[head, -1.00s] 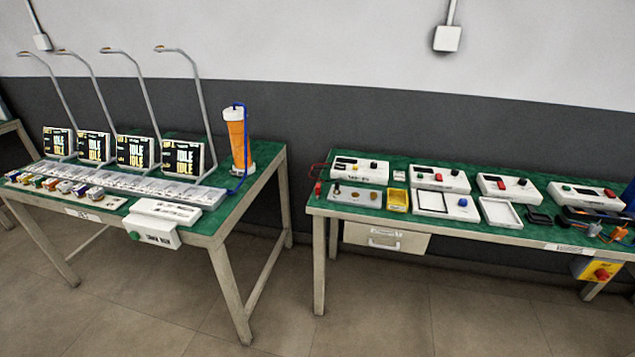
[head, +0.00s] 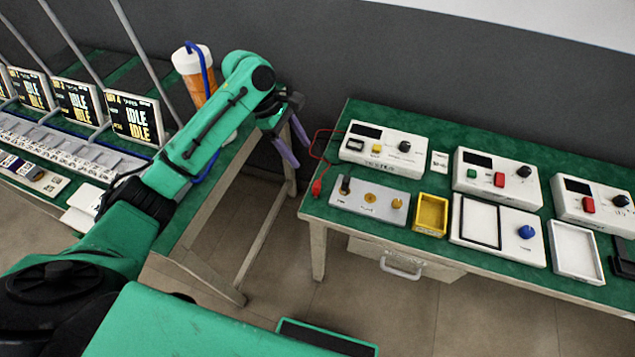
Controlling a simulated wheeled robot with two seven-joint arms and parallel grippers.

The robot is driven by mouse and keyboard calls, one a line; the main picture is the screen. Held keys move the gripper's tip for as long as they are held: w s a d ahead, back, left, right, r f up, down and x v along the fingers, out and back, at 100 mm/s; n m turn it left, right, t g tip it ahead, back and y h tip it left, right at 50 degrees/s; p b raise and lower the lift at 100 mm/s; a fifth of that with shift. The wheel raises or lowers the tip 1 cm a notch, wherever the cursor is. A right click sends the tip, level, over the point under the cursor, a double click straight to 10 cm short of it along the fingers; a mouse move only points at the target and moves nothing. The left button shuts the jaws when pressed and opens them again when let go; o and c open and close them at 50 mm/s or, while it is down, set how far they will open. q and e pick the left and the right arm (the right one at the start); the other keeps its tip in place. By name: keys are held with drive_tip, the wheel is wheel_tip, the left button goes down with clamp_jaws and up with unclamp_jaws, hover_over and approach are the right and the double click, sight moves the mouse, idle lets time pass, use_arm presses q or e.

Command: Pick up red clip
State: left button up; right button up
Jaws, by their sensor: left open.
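The red clip (head: 317,187) lies at the left end of the right-hand table, on or near its green top edge. A thin red lead runs from it up to the white instrument box behind it. My left gripper (head: 294,152) is open and empty, with its fingers pointing down over the gap between the two tables. It is to the left of the red clip and apart from it. My right gripper is not in view.
Beside the clip stand a grey plate (head: 369,201) with knobs, a white instrument box (head: 384,147) and a yellow tray (head: 430,215). The left table (head: 205,205) carries IDLE displays and an orange canister (head: 193,88). A drawer (head: 405,258) hangs under the right table.

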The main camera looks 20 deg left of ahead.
sight(315, 183)
use_arm(q)
drive_tip(key=s+r, duration=0.3)
drive_tip(key=shift+g, duration=0.4)
drive_tip(key=x, duration=0.5)
drive_tip(key=w+x, duration=0.1)
drive_tip(key=x, duration=0.2)
drive_tip(key=shift+d+f, duration=0.15)
drive_tip(key=shift+f, duration=0.15)
drive_tip(key=x, duration=0.3)
drive_tip(key=p+x, duration=0.1)
drive_tip(key=x, duration=0.1)
drive_tip(key=shift+s+f, duration=0.1)
drive_tip(key=shift+s, duration=0.2)
drive_tip(key=shift+f, duration=0.25)
clamp_jaws()
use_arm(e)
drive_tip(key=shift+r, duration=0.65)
